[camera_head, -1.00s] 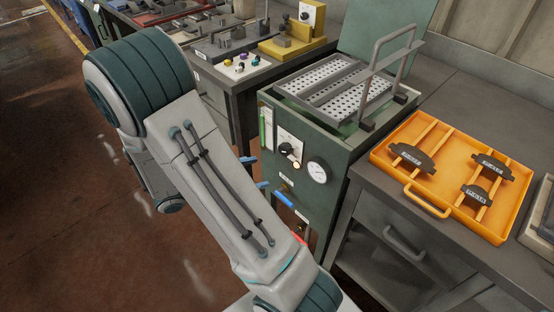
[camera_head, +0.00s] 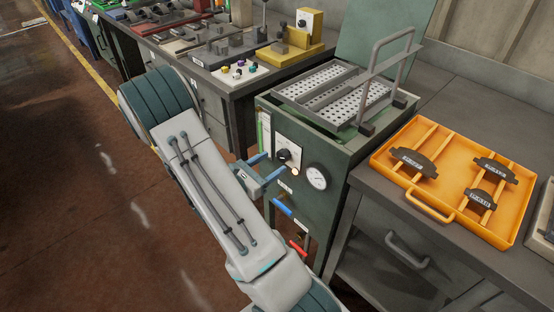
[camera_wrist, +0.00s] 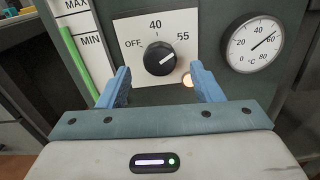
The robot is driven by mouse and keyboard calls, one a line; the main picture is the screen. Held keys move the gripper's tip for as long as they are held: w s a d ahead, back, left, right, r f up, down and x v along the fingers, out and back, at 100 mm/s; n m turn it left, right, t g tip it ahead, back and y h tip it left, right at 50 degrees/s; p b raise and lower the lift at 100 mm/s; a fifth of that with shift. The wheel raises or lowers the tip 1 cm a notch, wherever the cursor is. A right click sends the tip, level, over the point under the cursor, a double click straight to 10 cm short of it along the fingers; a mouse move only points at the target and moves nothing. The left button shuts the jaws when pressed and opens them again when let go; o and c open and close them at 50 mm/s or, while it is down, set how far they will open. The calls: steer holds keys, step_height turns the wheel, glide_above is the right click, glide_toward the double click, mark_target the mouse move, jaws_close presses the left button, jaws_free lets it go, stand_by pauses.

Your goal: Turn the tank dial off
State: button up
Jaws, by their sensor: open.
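The green tank (camera_head: 345,205) stands in the middle, with a black dial (camera_head: 283,155) on a white plate on its front. OFF is at the plate's left and 40 at the top. My gripper (camera_wrist: 160,82) is open, its two blue fingers either side of and a little below the dial, apart from it. In the head view my gripper (camera_head: 264,168) is in front of the panel, just left of the dial.
A lit lamp (camera_wrist: 187,80) is beside the right finger. A temperature gauge (camera_head: 317,177) is right of the dial. Blue (camera_head: 282,207) and red (camera_head: 298,248) handles stick out below. An orange tray (camera_head: 440,175) with brake shoes is on the right bench.

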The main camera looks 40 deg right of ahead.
mark_target(280, 157)
steer(key=shift+w+d, duration=0.15)
steer(key=shift+d, duration=1.55)
steer(key=c, duration=1)
